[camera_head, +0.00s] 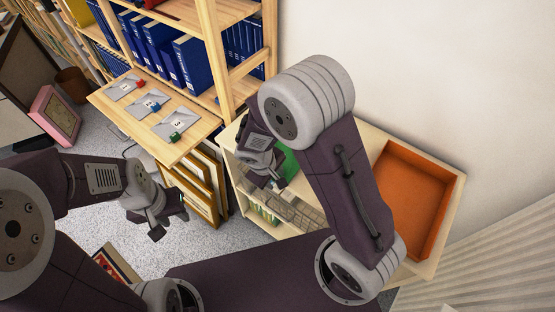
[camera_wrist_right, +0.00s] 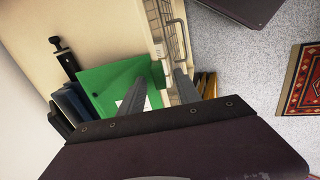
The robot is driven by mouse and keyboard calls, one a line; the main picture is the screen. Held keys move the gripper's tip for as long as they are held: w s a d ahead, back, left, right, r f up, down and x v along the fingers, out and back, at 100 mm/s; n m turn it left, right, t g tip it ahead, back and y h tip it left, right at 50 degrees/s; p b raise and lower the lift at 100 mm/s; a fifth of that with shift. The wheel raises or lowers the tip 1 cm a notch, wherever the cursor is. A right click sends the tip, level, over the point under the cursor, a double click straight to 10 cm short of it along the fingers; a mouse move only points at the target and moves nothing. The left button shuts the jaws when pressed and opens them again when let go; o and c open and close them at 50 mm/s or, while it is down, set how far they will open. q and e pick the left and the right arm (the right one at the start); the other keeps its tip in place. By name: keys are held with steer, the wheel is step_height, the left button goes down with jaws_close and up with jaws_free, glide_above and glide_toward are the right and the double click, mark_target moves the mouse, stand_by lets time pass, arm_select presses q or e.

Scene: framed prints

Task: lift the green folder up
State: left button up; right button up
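The green folder (camera_wrist_right: 112,84) stands in the cream shelf unit, with a white label low on its face. In the head view only part of the folder (camera_head: 288,166) shows behind my right arm. My right gripper (camera_wrist_right: 160,78) is open, its two fingers apart at the folder's right edge. One finger overlaps the folder in the picture; I cannot tell whether it touches. In the head view my right gripper (camera_head: 266,172) is down at the shelf unit, partly hidden by my arm. My left gripper (camera_head: 170,216) is open and empty over the floor at the left.
Dark blue folders (camera_wrist_right: 72,104) and a black clamp-like object (camera_wrist_right: 64,58) stand beside the green folder. A wire rack (camera_wrist_right: 168,30) is on its other side. An orange-lined compartment (camera_head: 412,200) is at the right. Framed prints (camera_head: 200,185) lean under the wooden shelf.

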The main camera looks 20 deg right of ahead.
jaws_close()
steer(key=shift+r, duration=0.1)
steer(key=shift+r, duration=0.2)
step_height(320, 180, up, 3)
steer(key=shift+r+p, duration=0.1)
steer(key=shift+p, duration=0.55)
steer(key=s+a+b, duration=0.2)
steer(key=s+a, duration=0.9)
steer(key=a, duration=0.3)
steer(key=shift+a, duration=0.15)
steer(key=shift+s, duration=0.1)
steer(key=shift+r+p, duration=2.8)
steer(key=shift+r, duration=0.15)
